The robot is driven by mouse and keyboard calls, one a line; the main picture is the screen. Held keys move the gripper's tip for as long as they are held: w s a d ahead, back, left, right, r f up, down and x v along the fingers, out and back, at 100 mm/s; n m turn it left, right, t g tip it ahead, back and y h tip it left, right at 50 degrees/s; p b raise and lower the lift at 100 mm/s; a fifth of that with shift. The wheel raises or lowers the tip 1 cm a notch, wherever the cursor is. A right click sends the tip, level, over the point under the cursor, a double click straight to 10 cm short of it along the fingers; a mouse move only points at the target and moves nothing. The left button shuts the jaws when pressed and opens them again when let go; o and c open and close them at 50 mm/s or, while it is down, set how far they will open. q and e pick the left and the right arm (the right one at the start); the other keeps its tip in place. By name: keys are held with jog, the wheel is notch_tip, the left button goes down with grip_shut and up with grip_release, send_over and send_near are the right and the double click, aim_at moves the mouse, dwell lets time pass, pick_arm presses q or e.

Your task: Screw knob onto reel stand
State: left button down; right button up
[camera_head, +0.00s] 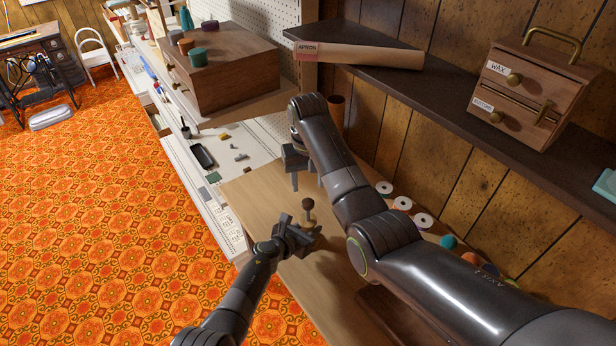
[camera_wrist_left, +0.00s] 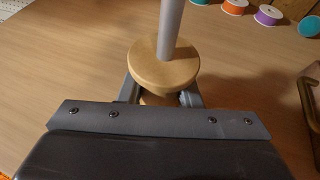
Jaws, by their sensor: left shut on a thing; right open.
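The reel stand (camera_head: 310,216) stands upright on the wooden table. In the left wrist view it is a grey rod rising from a round pale-wood disc (camera_wrist_left: 164,68). A dark brown round knob (camera_head: 307,204) shows at the top of the post; I cannot tell how tightly it sits. My left gripper (camera_head: 302,236) is low by the table and shut on the stand's lower part, its fingers either side below the disc. The knob is out of the left wrist view. My right gripper (camera_head: 295,178) is open above the table, beyond the knob and apart from it.
Thread spools (camera_head: 403,204) line the table's wall side. A dark shelf (camera_head: 450,98) with drawers (camera_head: 519,92) overhangs the right. A brass handle (camera_wrist_left: 312,95) shows at right in the left wrist view.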

aim_at(308, 202)
jog(key=n, duration=0.4)
jog(key=shift+r+n, duration=0.2)
jog(key=shift+n, duration=0.2)
jog(key=n, duration=0.4)
jog(key=shift+r, duration=0.15)
jog(key=shift+f, duration=4.05)
jog(key=shift+c, duration=0.2)
